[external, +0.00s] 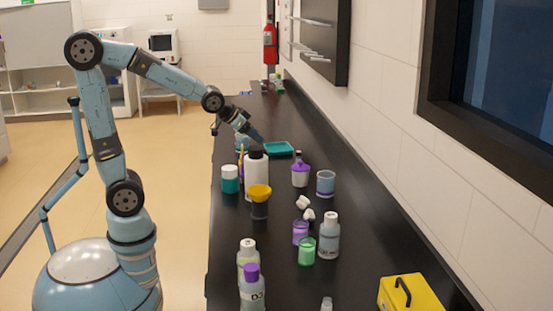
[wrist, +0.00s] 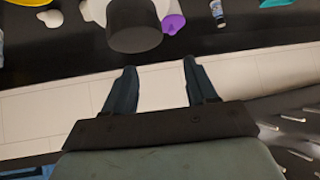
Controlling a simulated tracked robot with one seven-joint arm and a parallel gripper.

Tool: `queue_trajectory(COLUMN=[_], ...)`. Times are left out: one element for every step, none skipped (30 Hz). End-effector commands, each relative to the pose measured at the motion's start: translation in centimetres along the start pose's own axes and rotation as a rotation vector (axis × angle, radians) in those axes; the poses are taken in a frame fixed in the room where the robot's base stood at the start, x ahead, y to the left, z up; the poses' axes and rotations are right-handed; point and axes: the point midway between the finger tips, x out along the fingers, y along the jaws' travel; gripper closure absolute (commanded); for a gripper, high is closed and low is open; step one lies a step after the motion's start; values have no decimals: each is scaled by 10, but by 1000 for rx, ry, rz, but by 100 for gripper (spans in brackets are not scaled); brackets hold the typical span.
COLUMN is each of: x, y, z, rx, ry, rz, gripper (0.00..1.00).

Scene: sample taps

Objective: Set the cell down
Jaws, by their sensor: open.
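My gripper (external: 258,139) is above the black bench, near the teal tray (external: 279,149) and above the white bottle with a black cap (external: 256,172). In the wrist view my gripper (wrist: 160,66) has its two fingers apart with nothing between them. A small cylinder with a pale and blue side (wrist: 217,13) shows at the top of the wrist view, on the dark bench beyond the fingertips and apart from them. It may be the cell; I cannot tell for sure. I cannot make out a cell clearly in the external view.
A purple-topped bottle (external: 300,175), a blue cup (external: 325,184) and a yellow-topped dark container (external: 259,205) stand close by. Several bottles and cups stand nearer, with a yellow case (external: 410,293). The wall (external: 385,110) runs along the right; the bench beyond the tray is mostly clear.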

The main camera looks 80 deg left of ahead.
Motion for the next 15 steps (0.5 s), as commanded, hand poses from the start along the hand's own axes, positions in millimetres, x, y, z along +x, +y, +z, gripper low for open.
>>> queue_trajectory(x=[-17,-26,-38,-48,-57,-70,-79,-88,-100,-109,-118,-129,-138,-146,-156], y=[8,12,18,22,25,30,33,36,41,43,46,49,51,53,55], z=[5,10,17,22,28,36,42,48,57,64,71,80,88,95,104], rx=[10,16,22,28,32,39,45,50,59,64,70,78,84,90,98], ry=[-11,-24,-42,-55,-67,-85,-99,-113,-129,-143,-156,-174,-188,-201,-218], rz=[11,17,25,32,39,48,55,62,72,80,88,98,106,114,124], gripper=[43,43,43,43,43,43,43,43,43,43,43,43,43,43,43])
